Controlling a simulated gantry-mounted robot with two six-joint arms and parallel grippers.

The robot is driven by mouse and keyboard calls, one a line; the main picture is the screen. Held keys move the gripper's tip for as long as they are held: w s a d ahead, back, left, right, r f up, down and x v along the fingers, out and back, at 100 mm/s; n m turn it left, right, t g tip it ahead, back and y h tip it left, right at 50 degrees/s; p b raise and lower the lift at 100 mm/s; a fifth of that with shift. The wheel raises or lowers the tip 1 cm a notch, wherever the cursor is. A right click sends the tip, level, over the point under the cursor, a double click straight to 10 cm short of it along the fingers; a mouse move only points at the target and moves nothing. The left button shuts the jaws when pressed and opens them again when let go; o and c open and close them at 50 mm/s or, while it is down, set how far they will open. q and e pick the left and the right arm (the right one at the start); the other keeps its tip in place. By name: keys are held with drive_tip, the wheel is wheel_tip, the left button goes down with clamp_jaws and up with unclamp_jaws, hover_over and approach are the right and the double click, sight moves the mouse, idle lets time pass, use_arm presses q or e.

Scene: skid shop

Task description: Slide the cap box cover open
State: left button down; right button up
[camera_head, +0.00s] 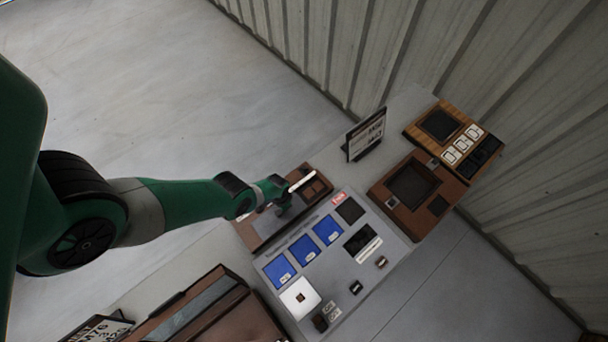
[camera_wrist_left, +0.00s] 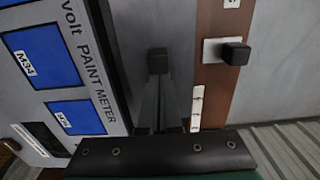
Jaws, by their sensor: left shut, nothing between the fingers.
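A brown box (camera_head: 322,187), which looks like the cap box, lies beside the grey panel. A grey surface that may be its cover shows in part beside my gripper. My left gripper (camera_head: 284,207) is over this box, shut and empty; in the wrist view its fingers (camera_wrist_left: 158,64) point over a grey surface (camera_wrist_left: 130,25), and I cannot tell whether they touch it. To their right is a brown strip (camera_wrist_left: 216,95) with a dark knob (camera_wrist_left: 236,53) on a white plate. My arm hides part of the box. My right gripper is not in view.
A grey paint meter panel (camera_head: 335,289) with blue squares (camera_head: 279,271) lies close beside the box. Brown boxes (camera_head: 375,196) and a wooden one (camera_head: 413,132) stand toward the corrugated wall (camera_head: 400,50). A dark-framed sign (camera_head: 366,134) stands behind. A brown case (camera_head: 190,312) is at the bottom left.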

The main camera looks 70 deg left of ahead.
sight(269, 223)
use_arm(q)
drive_tip(key=shift+s+d+p, duration=0.35)
drive_tip(key=shift+s+p, duration=0.15)
drive_tip(key=shift+s, duration=0.35)
drive_tip(key=shift+s+d+p, duration=0.35)
drive_tip(key=shift+s+p, duration=0.1)
drive_tip(key=shift+s, duration=0.45)
drive_tip(key=shift+s+d+p, duration=0.2)
drive_tip(key=shift+s+p, duration=0.1)
drive_tip(key=shift+s, duration=0.1)
drive_tip(key=shift+s+d+p, duration=0.25)
drive_tip(key=shift+s, duration=0.3)
drive_tip(key=shift+s+d+p, duration=0.2)
drive_tip(key=shift+s, duration=0.35)
drive_tip(key=shift+s+d, duration=0.2)
drive_tip(key=shift+s, duration=0.3)
drive_tip(key=shift+w, duration=0.1)
drive_tip(key=shift+w+a, duration=0.2)
drive_tip(key=shift+w, duration=0.05)
